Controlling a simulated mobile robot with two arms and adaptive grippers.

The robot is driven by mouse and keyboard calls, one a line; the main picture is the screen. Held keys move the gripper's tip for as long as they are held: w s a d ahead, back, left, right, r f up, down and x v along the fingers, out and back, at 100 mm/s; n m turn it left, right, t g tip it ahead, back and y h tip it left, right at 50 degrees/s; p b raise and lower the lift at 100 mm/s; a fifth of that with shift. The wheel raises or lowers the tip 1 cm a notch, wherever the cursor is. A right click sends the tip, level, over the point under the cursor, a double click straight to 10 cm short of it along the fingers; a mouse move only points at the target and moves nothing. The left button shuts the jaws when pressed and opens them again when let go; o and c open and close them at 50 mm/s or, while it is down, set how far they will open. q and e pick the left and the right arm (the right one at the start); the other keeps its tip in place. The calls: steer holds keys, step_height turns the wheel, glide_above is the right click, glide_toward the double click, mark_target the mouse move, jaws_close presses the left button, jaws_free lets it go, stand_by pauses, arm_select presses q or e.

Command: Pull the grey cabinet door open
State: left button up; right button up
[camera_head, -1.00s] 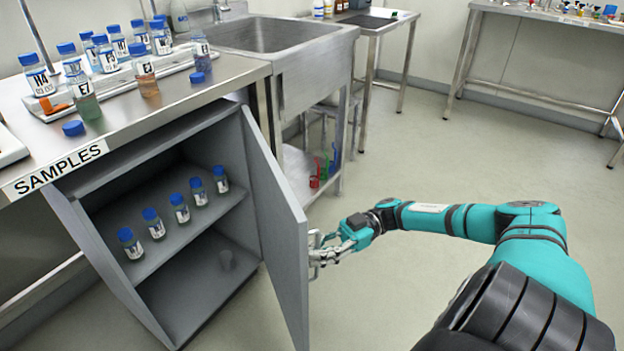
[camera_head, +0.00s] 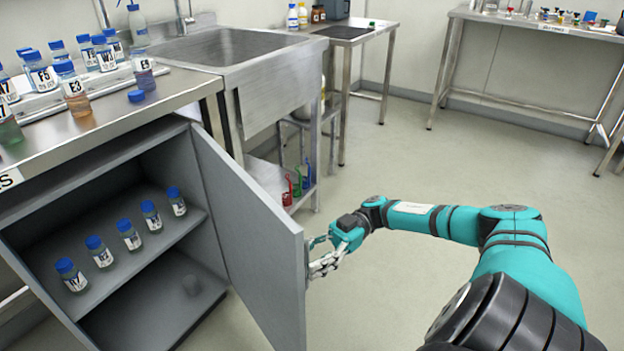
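The grey cabinet door (camera_head: 250,235) stands wide open, swung out to the right of the grey cabinet (camera_head: 150,268). Its inner face shows. My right gripper (camera_head: 318,257) is at the free edge of the door, on its outer side, where the handle is. The fingers are small and partly overlap the door edge, so I cannot tell whether they are closed on the handle or only beside it. Inside the cabinet, several blue-capped vials (camera_head: 130,235) stand in a row on the shelf (camera_head: 165,238). My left gripper is not in view.
A steel counter (camera_head: 185,85) with sample bottles (camera_head: 75,92) is above the cabinet. A sink (camera_head: 225,45) stands behind the door, with red, green and blue items (camera_head: 297,182) on its lower shelf. Steel tables (camera_head: 520,25) stand at the back. The floor right of the door is clear.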

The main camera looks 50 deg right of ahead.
steer(key=d, duration=1.2)
steer(key=shift+s, duration=0.4)
